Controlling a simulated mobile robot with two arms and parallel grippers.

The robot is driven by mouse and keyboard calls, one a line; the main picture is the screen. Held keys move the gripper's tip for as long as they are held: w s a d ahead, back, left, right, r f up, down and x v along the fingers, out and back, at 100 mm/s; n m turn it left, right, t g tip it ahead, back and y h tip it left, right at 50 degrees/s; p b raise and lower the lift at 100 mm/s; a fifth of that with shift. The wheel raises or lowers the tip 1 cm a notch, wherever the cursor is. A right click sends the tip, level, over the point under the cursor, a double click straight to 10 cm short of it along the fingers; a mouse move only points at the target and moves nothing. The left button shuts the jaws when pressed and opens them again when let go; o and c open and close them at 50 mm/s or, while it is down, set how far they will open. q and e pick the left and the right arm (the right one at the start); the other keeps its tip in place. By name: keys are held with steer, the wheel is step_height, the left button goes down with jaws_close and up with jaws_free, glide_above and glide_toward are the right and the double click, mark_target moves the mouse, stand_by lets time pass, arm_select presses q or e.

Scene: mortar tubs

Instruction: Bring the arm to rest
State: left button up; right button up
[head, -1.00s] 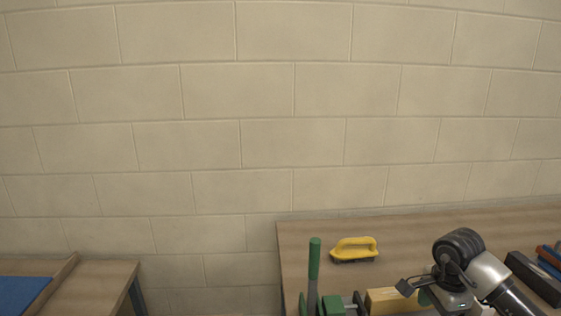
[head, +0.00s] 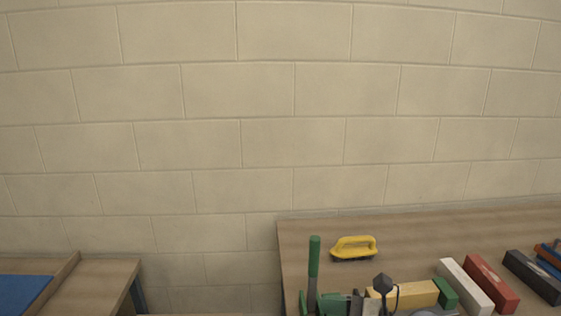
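My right gripper (head: 383,285) barely shows at the bottom edge. A small dark part of it appears in front of a yellow block with a green end (head: 415,293). Its fingers are not clear enough to tell open from shut, and nothing is seen held in it. The rest of my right arm is below the picture. My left arm and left gripper are not in view.
The right-hand wooden bench (head: 300,238) holds a yellow-handled float (head: 354,248), an upright green handle (head: 314,262), and white (head: 465,285), red (head: 491,283) and black (head: 533,277) blocks. A left bench (head: 100,285) bears a blue sheet (head: 22,292). A block wall (head: 240,140) stands behind.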

steer(key=d+r+m+t+h, duration=0.2)
steer(key=m+t, duration=0.5)
steer(key=m, duration=0.4)
steer(key=d+r+m+t+h, duration=0.2)
steer(key=d+m+t+h, duration=0.1)
steer(key=m+t, duration=0.55)
steer(key=s+d+f+m+g+h, duration=0.35)
steer(key=d+f+m+h, duration=0.35)
steer(key=m+h, duration=0.7)
steer(key=s+f+m+g+y, duration=0.2)
steer(key=s+f+m+g, duration=0.5)
steer(key=s, duration=0.4)
steer(key=s+f+m+g+y, duration=0.2)
steer(key=s+f+m+g, duration=0.5)
steer(key=s, duration=0.3)
step_height(320, 180, down, 24)
steer(key=s+d+f+n+g, duration=0.1)
steer(key=s+d+f+g, duration=0.1)
steer(key=s+f, duration=1.5)
steer(key=shift+d+f+h, duration=0.3)
steer(key=shift+d+f, duration=0.1)
steer(key=shift+f, duration=0.15)
